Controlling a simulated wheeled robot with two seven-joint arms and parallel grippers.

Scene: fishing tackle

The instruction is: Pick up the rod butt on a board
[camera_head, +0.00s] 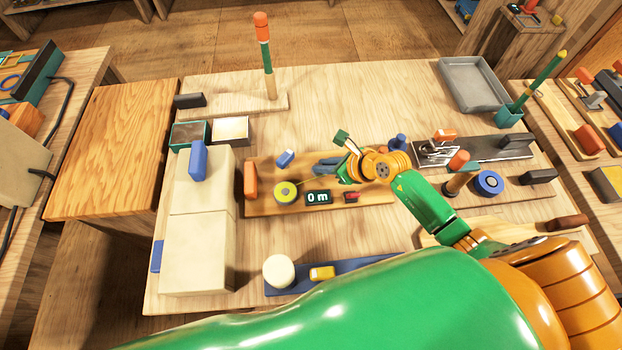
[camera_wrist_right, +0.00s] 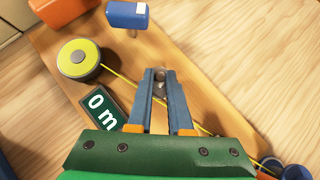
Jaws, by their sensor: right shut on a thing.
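An upright rod butt (camera_head: 266,62), with an orange end, a green middle and a pale lower part, stands on a small wooden board (camera_head: 218,103) at the back left. My right gripper (camera_head: 318,165) is well in front of it, low over another wooden board. In the right wrist view, its blue-grey fingers (camera_wrist_right: 159,80) close on a small grey metal piece (camera_wrist_right: 160,88), mostly hidden between the tips. The rod butt is not in the right wrist view. My left gripper is not in view.
Near the right gripper are a yellow reel (camera_head: 286,192) with a yellow line and a 0 m counter (camera_head: 318,197). A blue-handled block (camera_head: 198,160) stands left. A short orange-topped post (camera_head: 458,162) stands right. A grey tray (camera_head: 474,85) is back right. The back middle is clear.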

